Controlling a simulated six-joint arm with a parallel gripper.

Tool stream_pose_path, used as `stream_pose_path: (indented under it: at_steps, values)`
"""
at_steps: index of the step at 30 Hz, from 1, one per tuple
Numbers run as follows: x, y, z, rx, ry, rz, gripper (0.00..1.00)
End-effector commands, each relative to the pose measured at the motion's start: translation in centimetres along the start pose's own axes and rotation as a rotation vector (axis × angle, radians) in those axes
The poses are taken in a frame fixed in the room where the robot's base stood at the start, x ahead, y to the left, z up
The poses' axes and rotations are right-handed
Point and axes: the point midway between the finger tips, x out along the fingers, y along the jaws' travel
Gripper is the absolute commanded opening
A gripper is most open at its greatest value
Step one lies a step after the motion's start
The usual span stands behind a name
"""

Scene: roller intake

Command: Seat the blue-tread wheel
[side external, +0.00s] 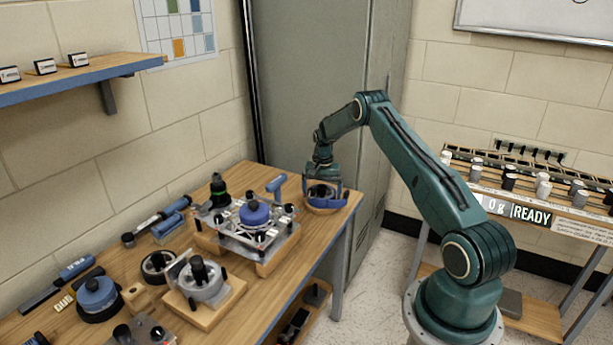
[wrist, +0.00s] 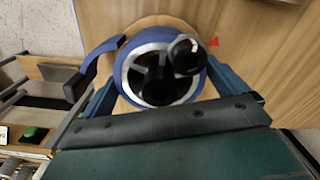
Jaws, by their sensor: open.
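The blue-tread wheel (wrist: 117,72) has a silver spoked rim and a dark centre, and lies flat on a round wooden stand (wrist: 160,20). In the side view the wheel (side external: 324,202) sits at the table's right end. My gripper (side external: 322,193) is over it, pointing down. In the wrist view my gripper (wrist: 155,75) is open, with a finger on each side of the wheel; I cannot tell whether either touches it. A black cylinder (wrist: 187,55) stands over part of the rim. A clear-plated roller fixture (side external: 245,232) with a blue round part (side external: 254,212) stands left of my gripper.
A second fixture with a grey wheel (side external: 203,281), a dark ring (side external: 158,266) and a blue-topped round part (side external: 97,294) lie on the table (side external: 140,225). A blue-handled tool (side external: 276,184) is near the roller fixture. A grey cabinet (side external: 320,80) rises behind my gripper.

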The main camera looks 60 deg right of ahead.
Motion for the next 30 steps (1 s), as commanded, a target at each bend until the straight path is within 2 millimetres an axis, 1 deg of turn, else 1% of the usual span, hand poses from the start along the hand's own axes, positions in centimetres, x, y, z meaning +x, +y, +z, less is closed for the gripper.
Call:
stream_pose_path:
  at_steps: [21, 30]
  values:
    - [-2.8, 0.0, 0.0, 0.0, 0.0, 0.0, 0.97]
    - [-2.9, 0.0, 0.0, 0.0, 0.0, 0.0, 0.97]
